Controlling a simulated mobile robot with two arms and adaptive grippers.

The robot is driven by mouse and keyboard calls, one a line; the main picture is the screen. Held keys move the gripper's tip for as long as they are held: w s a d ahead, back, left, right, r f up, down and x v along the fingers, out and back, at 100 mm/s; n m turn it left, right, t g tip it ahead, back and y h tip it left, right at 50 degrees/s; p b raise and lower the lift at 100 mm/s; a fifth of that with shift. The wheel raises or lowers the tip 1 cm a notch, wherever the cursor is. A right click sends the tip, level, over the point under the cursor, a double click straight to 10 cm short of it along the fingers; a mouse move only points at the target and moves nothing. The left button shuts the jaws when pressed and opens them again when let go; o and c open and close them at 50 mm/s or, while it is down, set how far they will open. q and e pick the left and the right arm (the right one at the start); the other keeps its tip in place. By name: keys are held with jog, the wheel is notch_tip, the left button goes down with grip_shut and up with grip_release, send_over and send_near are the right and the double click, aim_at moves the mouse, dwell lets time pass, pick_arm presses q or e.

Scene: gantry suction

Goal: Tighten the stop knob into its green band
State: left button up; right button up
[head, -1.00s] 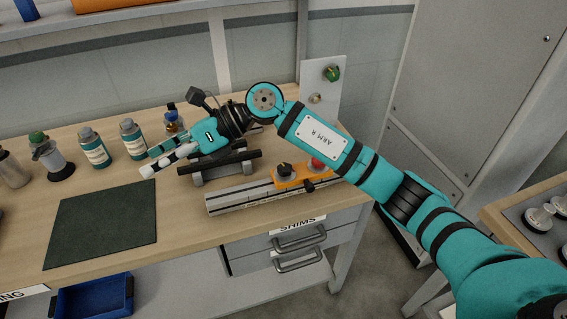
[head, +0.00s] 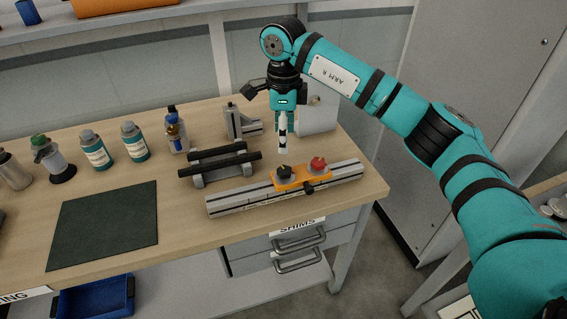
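An orange stop block (head: 301,178) sits on a silver slotted rail (head: 240,199) near the bench's front right. It carries a black knob with a small yellow mark (head: 284,171), a red knob (head: 318,164), and a black knob on its front side (head: 309,189). I cannot tell which of these is the stop knob, and I make out no green band at this size. My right gripper (head: 283,152) points straight down just above the black top knob, seemingly apart from it. Its fingers overlap edge-on, so their opening is hidden. My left gripper is out of view.
A black-railed stand (head: 220,162) lies left of the gripper, with a grey upright fixture (head: 240,122) behind it. Several bottles (head: 135,141) stand along the back left. A dark mat (head: 103,224) leaves clear room at the left front. A pale panel (head: 318,118) stands behind the arm.

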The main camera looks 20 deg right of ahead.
aim_at(283, 169)
notch_tip(283, 169, down, 10)
jog(key=shift+f+p, duration=0.2)
jog(key=shift+p, duration=0.75)
